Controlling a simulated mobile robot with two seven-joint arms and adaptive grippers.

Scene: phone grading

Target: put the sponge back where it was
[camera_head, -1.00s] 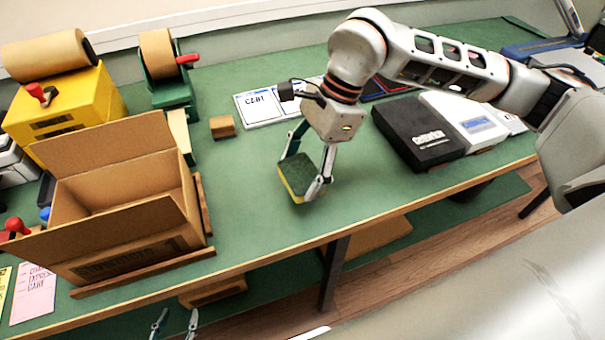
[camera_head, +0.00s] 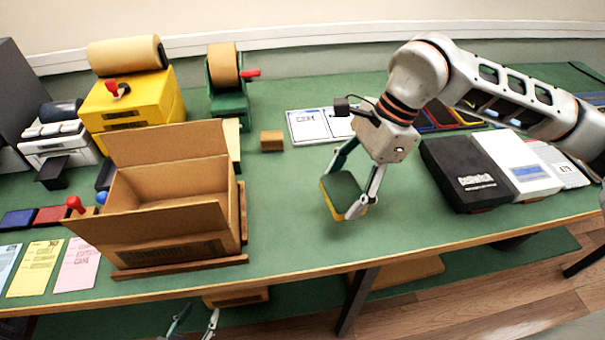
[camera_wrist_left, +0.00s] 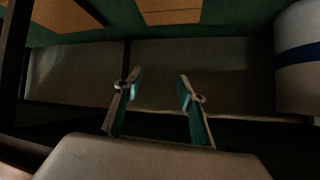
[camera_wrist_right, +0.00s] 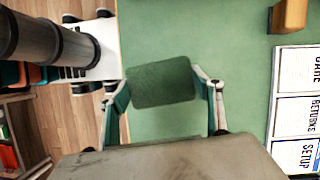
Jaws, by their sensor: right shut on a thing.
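The sponge (camera_head: 343,196) is a block with a dark green top and a yellow side. My right gripper (camera_head: 348,192) is shut on it, one finger on each side, over the bare green table right of the open box. Whether the sponge touches the table is unclear. In the right wrist view the sponge (camera_wrist_right: 162,82) sits between the fingertips of the right gripper (camera_wrist_right: 165,88). My left gripper (camera_head: 194,322) is low at the front, below the table edge. In the left wrist view the left gripper (camera_wrist_left: 158,88) has its fingers apart with nothing between them.
An open cardboard box (camera_head: 170,220) stands on a wooden-edged base at left. A small brown block (camera_head: 271,141) and white cards (camera_head: 309,126) lie behind the sponge. Black (camera_head: 466,174) and white (camera_head: 515,163) boxes lie to the right. Tape dispensers stand at back left.

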